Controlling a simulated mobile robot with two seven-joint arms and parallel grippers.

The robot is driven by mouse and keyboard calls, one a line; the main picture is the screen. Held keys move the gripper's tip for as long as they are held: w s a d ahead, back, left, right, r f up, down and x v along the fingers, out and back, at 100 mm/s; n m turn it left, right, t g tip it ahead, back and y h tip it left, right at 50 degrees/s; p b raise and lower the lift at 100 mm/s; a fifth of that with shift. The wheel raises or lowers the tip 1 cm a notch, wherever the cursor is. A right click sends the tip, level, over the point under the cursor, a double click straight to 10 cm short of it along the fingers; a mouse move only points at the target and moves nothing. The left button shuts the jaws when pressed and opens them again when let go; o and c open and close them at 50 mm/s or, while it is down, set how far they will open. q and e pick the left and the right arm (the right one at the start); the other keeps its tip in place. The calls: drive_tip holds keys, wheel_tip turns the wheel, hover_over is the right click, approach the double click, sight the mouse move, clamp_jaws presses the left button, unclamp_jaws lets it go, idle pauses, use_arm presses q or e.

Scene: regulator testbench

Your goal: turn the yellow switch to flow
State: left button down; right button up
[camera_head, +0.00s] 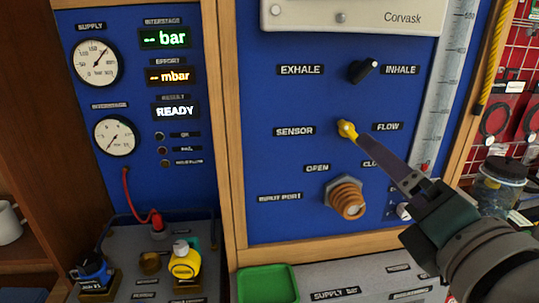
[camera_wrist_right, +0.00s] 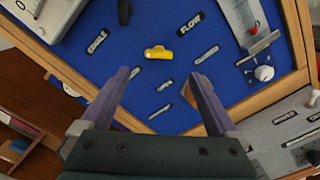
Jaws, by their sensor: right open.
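The yellow switch (camera_head: 346,129) is on the blue panel between the SENSOR label (camera_head: 295,131) on its left and the FLOW label (camera_head: 387,127) on its right. Its lever appears tilted up and left in the head view, though the finger partly covers it. My right gripper (camera_head: 354,138) reaches in from the lower right, its fingertips overlapping the switch in that view. In the wrist view the gripper (camera_wrist_right: 160,76) is open and empty, and the yellow switch (camera_wrist_right: 158,53) shows beyond the gap between the fingers. Contact cannot be told. My left gripper is out of view.
A black EXHALE/INHALE knob (camera_head: 363,71) sits above the switch. A brass threaded port (camera_head: 346,197) sticks out below it, close to my right gripper. A clear graduated tube (camera_head: 442,95) stands to the right. A green tray (camera_head: 267,285) lies on the bench below.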

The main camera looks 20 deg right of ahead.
sight(353, 136)
drive_tip(key=p+x, duration=0.2)
drive_tip(key=x, duration=0.6)
drive_tip(key=shift+w+r, duration=0.1)
drive_tip(key=shift+w, duration=0.2)
drive_tip(key=shift+w+d, duration=0.1)
drive_tip(key=shift+w, duration=0.55)
drive_tip(key=shift+c, duration=0.3)
drive_tip(key=c, duration=1.3)
